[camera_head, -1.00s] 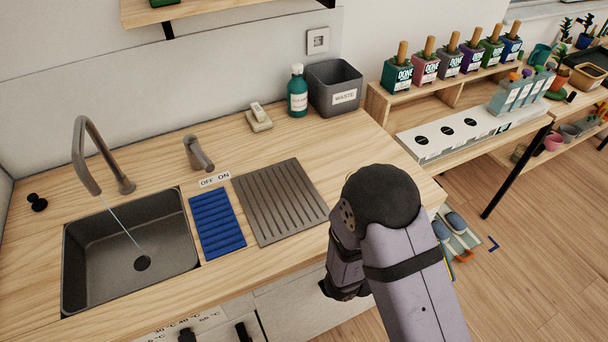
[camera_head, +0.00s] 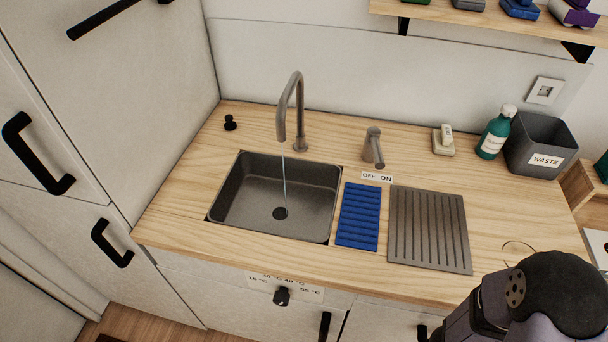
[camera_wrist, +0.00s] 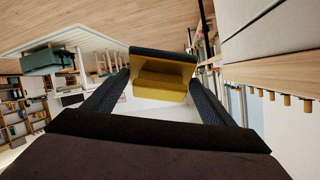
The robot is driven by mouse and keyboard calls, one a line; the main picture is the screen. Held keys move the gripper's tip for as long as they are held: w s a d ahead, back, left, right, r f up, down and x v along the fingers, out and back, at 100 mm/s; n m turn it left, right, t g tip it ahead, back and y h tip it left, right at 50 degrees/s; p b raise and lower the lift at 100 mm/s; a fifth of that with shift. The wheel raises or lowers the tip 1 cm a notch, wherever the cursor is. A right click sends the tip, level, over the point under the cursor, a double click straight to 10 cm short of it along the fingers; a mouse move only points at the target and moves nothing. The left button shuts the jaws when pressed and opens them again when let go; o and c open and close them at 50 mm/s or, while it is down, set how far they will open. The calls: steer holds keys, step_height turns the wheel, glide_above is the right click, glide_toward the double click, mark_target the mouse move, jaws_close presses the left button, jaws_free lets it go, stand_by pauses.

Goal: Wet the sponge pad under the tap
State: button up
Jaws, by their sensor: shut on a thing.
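In the wrist view my gripper (camera_wrist: 163,92) is shut on the sponge pad (camera_wrist: 161,84), a yellow block with a dark layer along its top edge. In the head view my fingers and the pad are hidden; only my dark arm joint shows at the lower right, right of the drying area. The tap (camera_head: 299,108) arches over the grey sink (camera_head: 245,210) left of centre. A thin stream of water (camera_head: 284,183) falls from its spout towards the drain. The tap's handle (camera_head: 373,147) stands behind the OFF ON label (camera_head: 377,177).
A blue ribbed mat (camera_head: 358,217) and a grey ribbed drainer (camera_head: 429,229) lie right of the sink. A green bottle (camera_head: 496,132), a waste bin (camera_head: 540,143) and a small pale block dish (camera_head: 442,142) stand at the back right. A temperature knob (camera_head: 282,296) is on the front.

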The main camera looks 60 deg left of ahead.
steer(key=s+d, duration=0.2)
steer(key=d, duration=0.5)
steer(key=shift+s+d+b, duration=0.2)
steer(key=shift+b, duration=0.15)
stand_by(1.5)
steer(key=s+d+r+p, duration=0.1)
steer(key=d+r+p, duration=0.3)
steer(key=p, duration=0.3)
steer(key=shift+s+d, duration=0.3)
steer(key=shift+d, duration=0.1)
stand_by(1.4)
